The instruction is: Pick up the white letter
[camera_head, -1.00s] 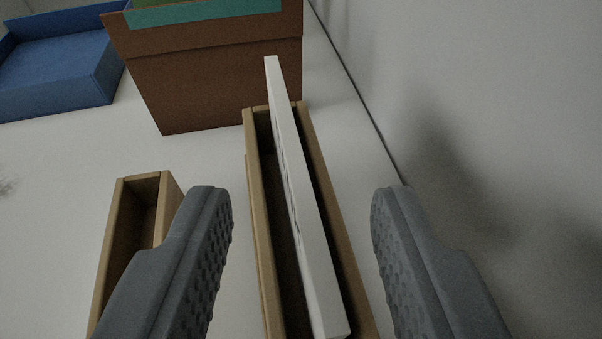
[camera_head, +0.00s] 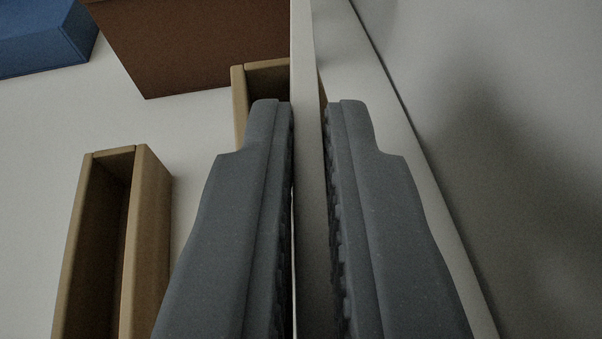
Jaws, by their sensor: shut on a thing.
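The white letter (camera_head: 306,75) stands on edge and is seen nearly edge-on, running up the middle of the view past the top edge. My gripper (camera_head: 308,105) is shut on it, with one grey finger against each side. A narrow wooden holder (camera_head: 241,100) shows behind the fingers, mostly hidden by them. I cannot tell whether the letter's lower edge is still inside the holder.
A second narrow wooden holder (camera_head: 150,220), empty where I see into it, stands at the left. A brown box (camera_head: 190,45) and a blue tray (camera_head: 40,40) are at the back left. A grey wall (camera_head: 500,130) rises close on the right.

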